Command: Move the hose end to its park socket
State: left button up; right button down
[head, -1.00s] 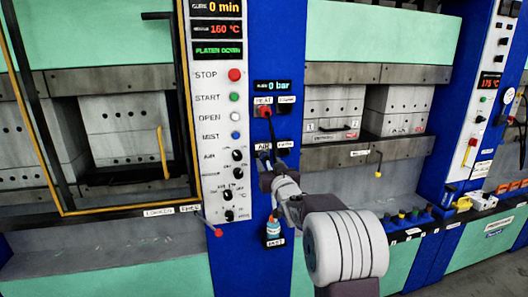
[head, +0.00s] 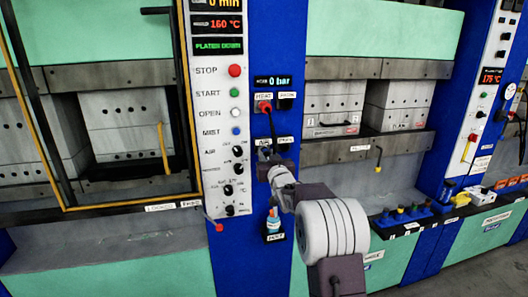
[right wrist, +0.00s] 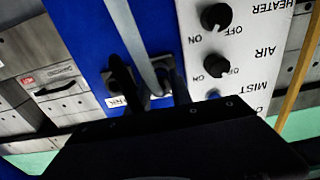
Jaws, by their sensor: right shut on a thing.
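My right gripper (head: 267,154) reaches the blue column at the lower pair of sockets, labelled AIR and PARK. In the right wrist view its two dark fingers (right wrist: 153,90) close around the end of a pale grey hose (right wrist: 127,32). The hose end itself is mostly hidden by the fingers, so I cannot tell whether it is seated in a socket. The lower PARK label (head: 284,140) is just right of the gripper; it shows upside down in the right wrist view (right wrist: 119,101). The park socket there is largely hidden. My left gripper is not in view.
Above, a red plug (head: 265,106) with a dark hanging hose sits at the HEAT socket, beside another PARK socket (head: 286,103). The white control panel (head: 222,130) with knobs is close on the left. A small blue bottle (head: 273,221) is below the gripper.

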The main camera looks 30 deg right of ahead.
jog(key=shift+s+f+b, duration=0.1)
jog(key=shift+s+b, duration=0.15)
jog(key=shift+b, duration=0.05)
jog(key=shift+s+a, duration=0.15)
jog(key=shift+s, duration=0.45)
jog(key=shift+s+b, duration=0.15)
jog(key=shift+b, duration=0.25)
jog(key=shift+s+a, duration=0.1)
jog(key=shift+s+a+b, duration=0.15)
jog(key=shift+s+b, duration=0.25)
jog(key=shift+s, duration=0.15)
